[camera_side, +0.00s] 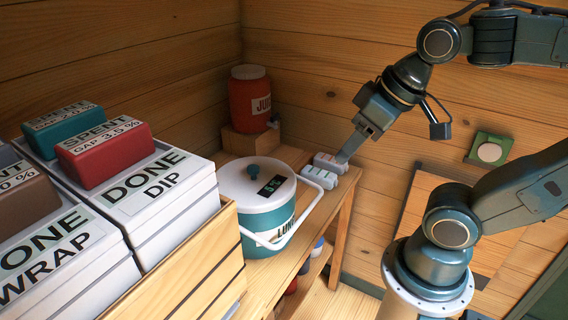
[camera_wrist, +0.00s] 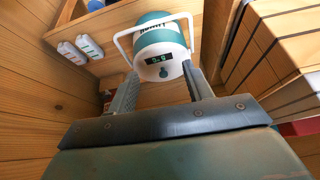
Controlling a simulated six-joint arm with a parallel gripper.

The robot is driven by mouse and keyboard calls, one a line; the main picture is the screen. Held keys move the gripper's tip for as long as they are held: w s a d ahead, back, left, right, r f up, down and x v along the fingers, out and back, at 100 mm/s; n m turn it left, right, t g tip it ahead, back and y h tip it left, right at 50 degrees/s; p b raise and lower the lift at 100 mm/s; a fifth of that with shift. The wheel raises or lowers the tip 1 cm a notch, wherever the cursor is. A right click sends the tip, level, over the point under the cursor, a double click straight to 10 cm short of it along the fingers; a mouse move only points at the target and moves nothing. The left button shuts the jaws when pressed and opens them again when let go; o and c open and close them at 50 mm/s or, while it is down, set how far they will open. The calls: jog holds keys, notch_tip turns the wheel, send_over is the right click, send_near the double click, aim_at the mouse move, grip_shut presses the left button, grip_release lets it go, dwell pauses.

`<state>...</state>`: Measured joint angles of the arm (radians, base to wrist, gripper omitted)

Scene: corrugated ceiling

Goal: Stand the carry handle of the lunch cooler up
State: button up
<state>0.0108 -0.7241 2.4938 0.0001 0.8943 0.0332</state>
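The lunch cooler (camera_side: 262,215) is a teal drum with a white lid, a teal knob and a dark display, standing upright on the wooden bench. Its white carry handle (camera_side: 304,222) is swung down and juts out over the cooler's front right side. In the wrist view the cooler (camera_wrist: 158,42) appears beyond my fingers, with the handle (camera_wrist: 121,43) looping around its far side. My gripper (camera_side: 346,156) is above and to the right of the cooler, apart from it and the handle. Its two fingers (camera_wrist: 160,72) are spread with nothing between them.
Two small pale blocks (camera_side: 322,175) sit on the bench (camera_side: 270,270) beside the cooler, close below my gripper. A red juice jug (camera_side: 250,98) stands on a wooden block behind. A crate (camera_side: 200,272) with white boxes is at the left. Wooden walls enclose the back.

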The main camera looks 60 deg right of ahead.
jog(key=shift+o, duration=0.8)
jog(key=shift+w+d+f+m, duration=0.15)
jog(key=shift+w+m, duration=0.15)
jog(key=shift+w, duration=0.05)
jog(key=m+g, duration=0.5)
jog(key=m, duration=1.2)
send_over(319, 194)
jog(key=shift+f, duration=7.5)
jog(key=shift+f, duration=0.15)
jog(key=shift+f, duration=4.9)
